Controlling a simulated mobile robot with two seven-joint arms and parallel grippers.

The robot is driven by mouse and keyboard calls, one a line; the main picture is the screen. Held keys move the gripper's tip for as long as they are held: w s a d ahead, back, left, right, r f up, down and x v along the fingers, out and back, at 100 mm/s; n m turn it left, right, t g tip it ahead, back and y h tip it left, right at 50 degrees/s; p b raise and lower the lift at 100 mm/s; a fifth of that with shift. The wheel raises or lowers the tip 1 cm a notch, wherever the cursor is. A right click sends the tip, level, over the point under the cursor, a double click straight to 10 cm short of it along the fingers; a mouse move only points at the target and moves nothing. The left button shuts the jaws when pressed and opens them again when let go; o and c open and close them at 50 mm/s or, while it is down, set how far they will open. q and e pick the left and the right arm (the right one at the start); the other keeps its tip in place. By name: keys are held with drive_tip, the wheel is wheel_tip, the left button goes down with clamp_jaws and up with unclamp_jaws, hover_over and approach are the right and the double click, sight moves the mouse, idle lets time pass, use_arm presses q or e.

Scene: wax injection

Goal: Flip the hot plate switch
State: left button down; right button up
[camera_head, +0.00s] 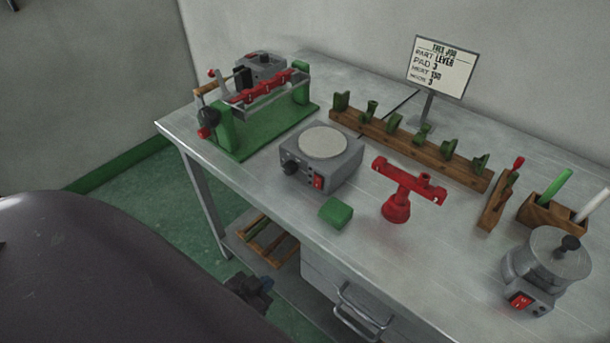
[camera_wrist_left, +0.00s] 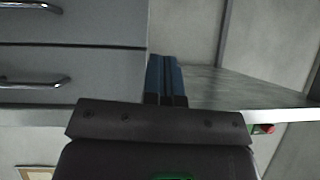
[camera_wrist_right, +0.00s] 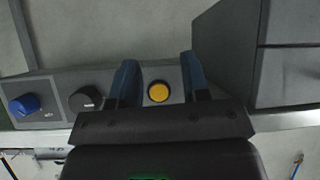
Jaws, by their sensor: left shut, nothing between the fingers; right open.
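The hot plate (camera_head: 345,172) is a grey box with a round pale top, standing on the table left of centre in the head view. Its red switch (camera_head: 318,183) is on the front face, right of a black knob (camera_head: 291,168). Which way the switch is set is too small to tell. My left gripper (camera_head: 265,284) is low in front of the table, below the tabletop and apart from the hot plate. Its blue fingers are together and empty in the left wrist view (camera_wrist_left: 166,78). My right gripper (camera_wrist_right: 160,78) is open and shows only in the right wrist view.
A grey pot (camera_head: 548,262) with another red switch stands at the right. A red stand (camera_head: 397,207) and green block (camera_head: 336,212) are near the hot plate. A green-based clamp (camera_head: 250,130) is left of it. In the right wrist view, a panel has a yellow button (camera_wrist_right: 159,91).

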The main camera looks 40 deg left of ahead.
use_arm(q)
drive_tip(key=shift+w+a, duration=0.1)
drive_tip(key=shift+a, duration=0.2)
use_arm(e)
drive_tip(key=shift+a, duration=0.3)
use_arm(q)
drive_tip(key=shift+d, duration=0.1)
use_arm(e)
drive_tip(key=shift+w, duration=0.15)
